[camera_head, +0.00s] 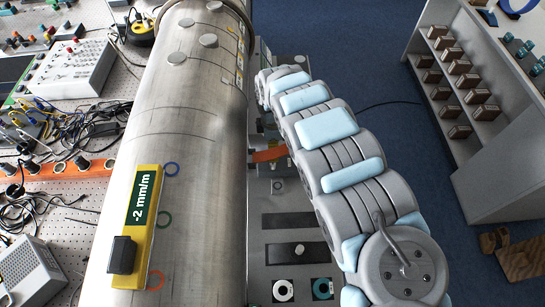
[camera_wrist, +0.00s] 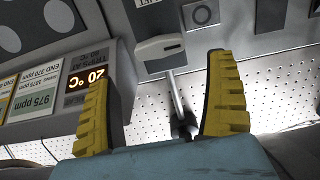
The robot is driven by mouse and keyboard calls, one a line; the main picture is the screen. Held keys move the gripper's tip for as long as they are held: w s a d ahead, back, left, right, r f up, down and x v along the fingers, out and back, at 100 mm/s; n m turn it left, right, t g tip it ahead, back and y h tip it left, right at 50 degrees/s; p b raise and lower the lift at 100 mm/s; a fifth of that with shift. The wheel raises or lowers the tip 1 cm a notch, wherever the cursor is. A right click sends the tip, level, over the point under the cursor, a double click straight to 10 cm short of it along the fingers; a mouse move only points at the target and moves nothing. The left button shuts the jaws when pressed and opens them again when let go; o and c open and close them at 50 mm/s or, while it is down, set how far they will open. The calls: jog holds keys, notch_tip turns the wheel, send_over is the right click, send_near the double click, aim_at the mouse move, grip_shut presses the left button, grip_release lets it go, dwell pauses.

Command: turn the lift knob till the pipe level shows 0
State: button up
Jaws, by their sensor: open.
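The pipe level (camera_head: 133,225) is a yellow bar on top of the large metal pipe (camera_head: 195,130). Its green display reads -2 mm/m. In the wrist view my gripper (camera_wrist: 160,68) is open, with its two yellow ribbed fingers wide apart and nothing between the pads. Beyond and between the fingertips is a pale grey block (camera_wrist: 160,47) with a dark slot, below a partly cut-off label on a grey panel. I cannot tell whether this block is the lift knob. In the head view my gripper is hidden.
A grey box with an orange display (camera_wrist: 87,80) and coloured ppm labels stands beside the left finger. A thin metal rod (camera_wrist: 176,95) runs below the block. A perforated board (camera_wrist: 275,85) lies behind. A shelf unit (camera_head: 490,130) with brown blocks stands at right.

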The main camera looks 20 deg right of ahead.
notch_tip(320, 180, down, 7)
jog(key=shift+a+r, duration=0.1)
jog(key=shift+f, duration=0.8)
jog(key=shift+c, duration=0.4)
jog(key=c, duration=0.9)
